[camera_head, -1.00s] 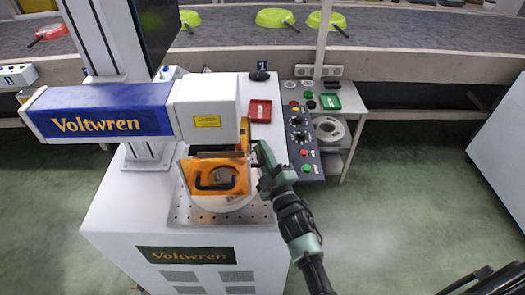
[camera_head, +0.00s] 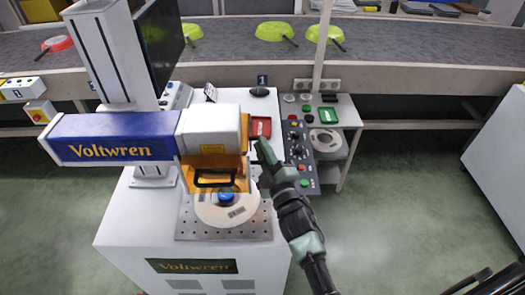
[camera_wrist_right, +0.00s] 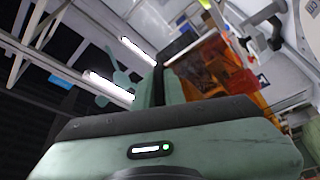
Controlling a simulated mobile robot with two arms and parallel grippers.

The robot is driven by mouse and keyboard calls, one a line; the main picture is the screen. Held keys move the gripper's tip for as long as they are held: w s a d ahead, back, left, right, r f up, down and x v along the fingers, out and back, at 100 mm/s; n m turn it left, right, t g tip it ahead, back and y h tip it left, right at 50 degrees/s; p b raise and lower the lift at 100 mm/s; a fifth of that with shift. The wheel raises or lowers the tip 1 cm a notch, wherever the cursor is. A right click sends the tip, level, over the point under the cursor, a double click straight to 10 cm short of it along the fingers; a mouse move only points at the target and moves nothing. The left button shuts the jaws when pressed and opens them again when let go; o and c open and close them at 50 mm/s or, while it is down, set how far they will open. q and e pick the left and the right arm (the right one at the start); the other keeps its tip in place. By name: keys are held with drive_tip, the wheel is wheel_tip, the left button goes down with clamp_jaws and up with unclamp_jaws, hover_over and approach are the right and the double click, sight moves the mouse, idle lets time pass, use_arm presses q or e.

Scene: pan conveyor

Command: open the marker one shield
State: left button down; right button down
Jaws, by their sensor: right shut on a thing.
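The marker one shield (camera_head: 213,163) is an orange see-through panel with a black handle, under the laser head (camera_head: 213,130) of the Voltwren marker. It is raised, and its lower edge is above the round pale fixture (camera_head: 228,211) on the perforated plate. A blue-topped part sits in the fixture. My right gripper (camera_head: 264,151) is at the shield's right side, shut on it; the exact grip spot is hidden. In the right wrist view, the orange shield (camera_wrist_right: 215,75) shows beyond the gripper body. My left gripper is not in view.
A conveyor (camera_head: 400,65) with yellow-green pans (camera_head: 274,31) runs along the back.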

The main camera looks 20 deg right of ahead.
drive_tip(key=shift+r, duration=0.75)
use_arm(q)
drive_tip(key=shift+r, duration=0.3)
use_arm(e)
drive_tip(key=shift+f, duration=0.1)
drive_tip(key=c, duration=1.8)
unclamp_jaws()
drive_tip(key=shift+o, duration=0.2)
drive_tip(key=shift+f, duration=0.1)
